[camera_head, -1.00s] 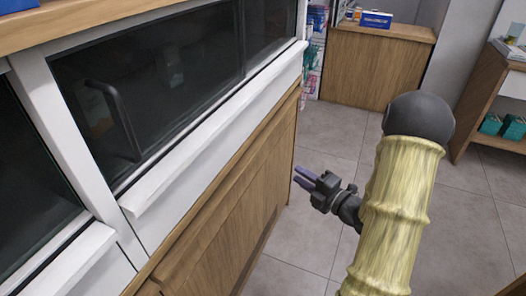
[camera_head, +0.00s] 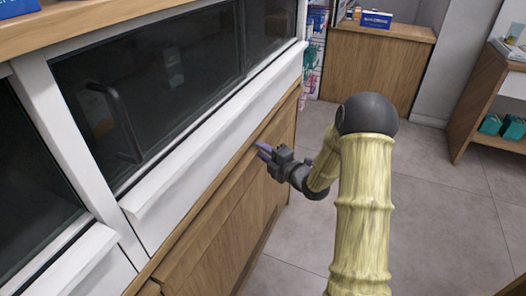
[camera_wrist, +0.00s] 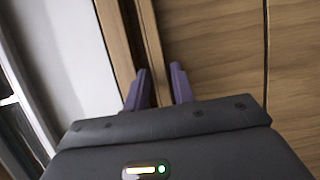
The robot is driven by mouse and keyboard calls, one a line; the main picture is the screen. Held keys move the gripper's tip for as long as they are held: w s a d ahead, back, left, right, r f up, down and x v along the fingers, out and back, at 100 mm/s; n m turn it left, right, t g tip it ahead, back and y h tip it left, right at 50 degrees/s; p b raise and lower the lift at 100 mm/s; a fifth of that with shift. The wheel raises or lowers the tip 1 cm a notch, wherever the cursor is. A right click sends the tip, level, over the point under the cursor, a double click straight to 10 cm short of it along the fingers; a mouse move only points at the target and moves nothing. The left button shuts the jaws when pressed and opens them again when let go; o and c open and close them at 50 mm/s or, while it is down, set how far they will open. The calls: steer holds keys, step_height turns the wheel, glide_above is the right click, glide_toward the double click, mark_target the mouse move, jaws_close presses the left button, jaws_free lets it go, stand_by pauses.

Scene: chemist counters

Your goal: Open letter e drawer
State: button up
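Wooden fronts (camera_head: 225,225) run along the counter below a white ledge, with a raised wooden lip (camera_head: 205,205) along their top. No letter can be read on them, so I cannot tell which is drawer e. My gripper (camera_head: 262,150), with purple fingers, is in front of the far part of the wooden front, near its top edge. The wooden lip (camera_wrist: 149,40) and a wood panel (camera_wrist: 215,60) lie beyond the fingertips. I cannot tell whether they touch.
Dark glass panes (camera_head: 150,80) with a black handle (camera_head: 118,120) sit above the white ledge (camera_head: 215,140). A wooden cabinet (camera_head: 370,70) stands at the back, and shelves (camera_head: 485,95) stand at the right. The tiled floor (camera_head: 440,215) between is clear.

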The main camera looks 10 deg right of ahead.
steer(key=shift+w+a, duration=0.1)
steer(key=shift+w, duration=0.1)
steer(key=shift+c, duration=0.3)
jaws_close()
